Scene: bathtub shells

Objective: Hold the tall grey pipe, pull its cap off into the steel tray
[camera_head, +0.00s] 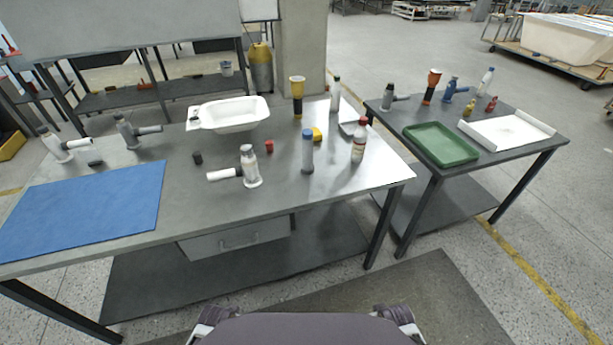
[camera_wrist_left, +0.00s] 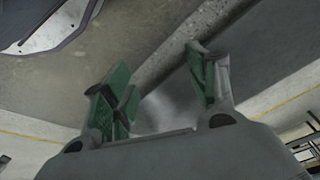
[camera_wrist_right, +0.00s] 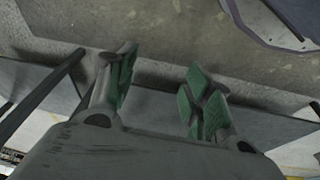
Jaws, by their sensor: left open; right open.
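A tall grey pipe (camera_head: 307,158) stands upright near the front of the main table, with a blue-grey cap (camera_head: 307,134) on its top. A pale, shiny tray-like piece (camera_head: 348,128) lies behind the red-capped bottle; it is partly hidden, and I cannot tell whether it is the steel tray. My left gripper (camera_wrist_left: 163,92) is open and empty in the left wrist view, over the floor. My right gripper (camera_wrist_right: 158,88) is open and empty in the right wrist view, also away from the table things. Neither gripper's fingers show in the head view.
A red-capped bottle (camera_head: 359,141) stands right of the pipe. A grey fitting with a white side branch (camera_head: 249,167) stands left. A yellow block (camera_head: 317,134) sits close behind the pipe. A blue mat (camera_head: 85,210) covers the table's left. A second table holds a green tray (camera_head: 441,145).

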